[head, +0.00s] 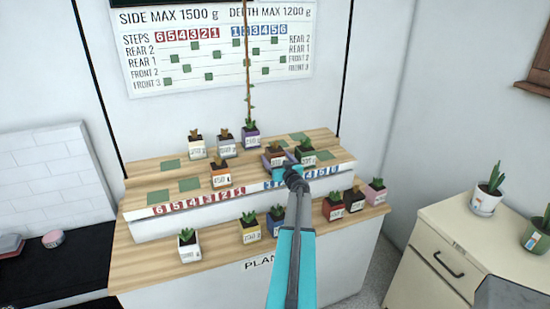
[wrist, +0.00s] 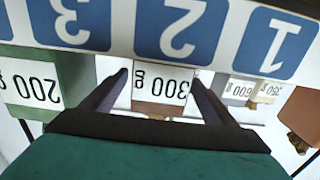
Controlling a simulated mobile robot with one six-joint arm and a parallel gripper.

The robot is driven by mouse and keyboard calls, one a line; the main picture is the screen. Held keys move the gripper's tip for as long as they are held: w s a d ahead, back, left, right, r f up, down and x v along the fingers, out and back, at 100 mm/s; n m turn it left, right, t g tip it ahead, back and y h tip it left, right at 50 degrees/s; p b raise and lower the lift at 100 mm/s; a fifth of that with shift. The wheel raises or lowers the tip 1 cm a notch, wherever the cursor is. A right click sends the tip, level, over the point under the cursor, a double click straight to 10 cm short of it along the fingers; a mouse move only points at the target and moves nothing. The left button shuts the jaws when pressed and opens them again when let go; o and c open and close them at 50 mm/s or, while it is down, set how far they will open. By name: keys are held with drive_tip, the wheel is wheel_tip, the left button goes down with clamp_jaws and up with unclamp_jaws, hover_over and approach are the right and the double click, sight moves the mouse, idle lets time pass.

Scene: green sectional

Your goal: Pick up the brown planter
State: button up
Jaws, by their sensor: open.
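The brown planter (head: 276,157), with a white label and a small plant, stands on the upper wooden step, right of its middle. In the wrist view the brown planter (wrist: 158,109) is upside down, with its "300 g" label between the fingers. My gripper (head: 278,164) reaches it from the front. In the wrist view my gripper (wrist: 158,75) is open, with one dark finger on each side of the planter. I cannot tell whether either finger touches it.
A green planter (head: 305,155) stands close on the right; it also shows in the wrist view (wrist: 30,90). An orange planter (head: 220,177) is to the left. A purple planter (head: 250,136) with a tall stem stands behind. Several planters line the lower step (head: 150,267).

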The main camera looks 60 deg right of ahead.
sight(275, 150)
drive_tip(key=shift+w+d, duration=0.45)
drive_tip(key=shift+w, duration=0.15)
drive_tip(key=c, duration=1.3)
drive_tip(key=shift+r, duration=0.15)
drive_tip(key=shift+c, duration=0.2)
drive_tip(key=shift+r, duration=0.35)
wheel_tip(275, 150, up, 3)
drive_tip(key=shift+s+a+f+b, duration=0.1)
drive_tip(key=shift+f+b, duration=0.05)
drive_tip(key=shift+b, duration=0.15)
drive_tip(key=r+b+v, duration=0.1)
drive_tip(key=b+v, duration=0.1)
drive_tip(key=v, duration=1.3)
drive_tip(key=shift+a+r, duration=0.2)
drive_tip(key=shift+a, duration=0.35)
